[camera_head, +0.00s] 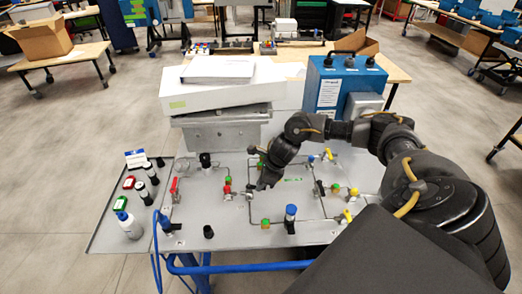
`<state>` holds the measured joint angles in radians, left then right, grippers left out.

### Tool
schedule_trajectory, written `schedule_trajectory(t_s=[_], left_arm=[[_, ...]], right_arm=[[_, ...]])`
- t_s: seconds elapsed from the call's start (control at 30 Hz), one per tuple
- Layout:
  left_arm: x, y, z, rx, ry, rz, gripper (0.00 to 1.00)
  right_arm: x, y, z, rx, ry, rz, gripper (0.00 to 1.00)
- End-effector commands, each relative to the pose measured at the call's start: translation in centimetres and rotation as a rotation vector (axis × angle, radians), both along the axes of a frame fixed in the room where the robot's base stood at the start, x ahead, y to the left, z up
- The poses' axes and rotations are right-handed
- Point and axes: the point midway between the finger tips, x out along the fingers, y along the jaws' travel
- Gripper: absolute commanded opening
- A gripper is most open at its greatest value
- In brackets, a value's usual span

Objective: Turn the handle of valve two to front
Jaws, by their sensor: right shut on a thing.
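The grey panel (215,225) carries thin pipes and several small valves. My right gripper (261,186) reaches down to the middle of the panel and is shut on a small part there, apparently a valve handle. The fingers hide most of that part, so its direction cannot be told. A red-handled valve (227,187) stands just left of the gripper, and another red handle (173,187) is farther left. A yellow handle (328,155) is at the back right, and another yellow handle (347,216) is at the front right. No valve number is readable. My left gripper is out of view.
A blue box (328,85) and a white case (215,95) stand behind the panel. A blue-capped fitting (290,213) rises in front of the gripper. My right arm covers the right side.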

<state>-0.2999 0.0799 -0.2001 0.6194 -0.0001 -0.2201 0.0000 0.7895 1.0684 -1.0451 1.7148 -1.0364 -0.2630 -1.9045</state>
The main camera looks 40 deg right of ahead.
Motion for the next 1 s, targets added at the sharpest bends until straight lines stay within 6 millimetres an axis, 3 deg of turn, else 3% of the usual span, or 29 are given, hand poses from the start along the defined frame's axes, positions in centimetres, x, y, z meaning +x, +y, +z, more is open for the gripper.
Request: schedule_trajectory(t_s=[0.47, 1.0], left_arm=[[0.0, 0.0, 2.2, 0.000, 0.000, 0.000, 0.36], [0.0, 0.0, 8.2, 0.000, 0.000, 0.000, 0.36]], right_arm=[[-0.9, 1.9, 0.4, 0.002, -0.001, -0.445, 0.00], [-1.0, 4.1, 0.7, 0.001, 0.000, -0.959, 0.00]])
